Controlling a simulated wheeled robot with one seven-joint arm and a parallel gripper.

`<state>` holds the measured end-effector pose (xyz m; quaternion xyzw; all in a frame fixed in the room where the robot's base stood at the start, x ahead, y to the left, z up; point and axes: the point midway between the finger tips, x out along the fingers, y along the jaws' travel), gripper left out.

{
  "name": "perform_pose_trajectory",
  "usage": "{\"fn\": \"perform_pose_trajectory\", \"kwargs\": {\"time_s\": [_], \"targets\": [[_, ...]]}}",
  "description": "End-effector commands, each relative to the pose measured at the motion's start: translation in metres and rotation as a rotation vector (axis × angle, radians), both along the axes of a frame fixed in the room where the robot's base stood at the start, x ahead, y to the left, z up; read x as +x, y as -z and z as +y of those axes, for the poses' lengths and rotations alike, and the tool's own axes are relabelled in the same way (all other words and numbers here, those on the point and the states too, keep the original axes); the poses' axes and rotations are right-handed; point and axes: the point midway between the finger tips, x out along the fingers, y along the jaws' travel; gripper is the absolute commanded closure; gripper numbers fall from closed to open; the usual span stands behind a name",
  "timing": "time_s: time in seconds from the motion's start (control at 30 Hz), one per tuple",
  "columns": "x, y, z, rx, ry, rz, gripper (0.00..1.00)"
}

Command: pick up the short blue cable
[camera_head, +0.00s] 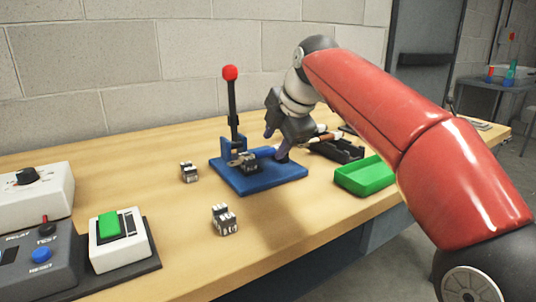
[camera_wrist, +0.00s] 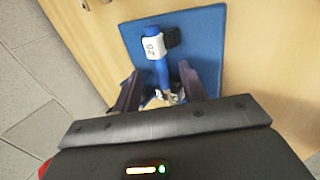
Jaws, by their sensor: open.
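The short blue cable (camera_wrist: 163,72) lies on a blue base plate (camera_wrist: 205,40) in the wrist view, with a white marked label around it and a bare, metallic-looking near end. A black piece sits against it by the label. My gripper (camera_wrist: 160,88) is open, with one finger on each side of the cable's near part; I cannot tell whether either touches it. In the head view my gripper (camera_head: 276,142) is low over the right part of the blue base plate (camera_head: 262,184), and a bit of the blue cable (camera_head: 267,152) shows there.
A lever with a red knob (camera_head: 230,73) stands upright on the plate, left of my gripper. Small grey blocks (camera_head: 224,219) (camera_head: 188,172) lie nearby. A green tray (camera_head: 365,177) and a black tray (camera_head: 337,149) stand right. Control boxes (camera_head: 121,240) stand front left.

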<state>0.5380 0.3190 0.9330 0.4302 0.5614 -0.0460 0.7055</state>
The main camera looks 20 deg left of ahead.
Motion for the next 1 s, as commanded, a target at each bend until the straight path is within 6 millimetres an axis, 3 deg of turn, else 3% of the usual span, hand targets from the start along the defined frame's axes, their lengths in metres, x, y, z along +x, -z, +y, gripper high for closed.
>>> {"fn": "perform_pose_trajectory", "kwargs": {"time_s": [0.13, 0.4, 0.73, 1.0], "targets": [[0.006, 0.015, 0.008, -0.001, -0.001, 0.000, 0.58], [0.008, 0.018, 0.009, -0.001, 0.001, -0.001, 0.58], [0.008, 0.018, 0.009, -0.001, 0.001, -0.001, 1.00], [0.008, 0.017, 0.009, 0.000, 0.001, -0.001, 1.00]]}}
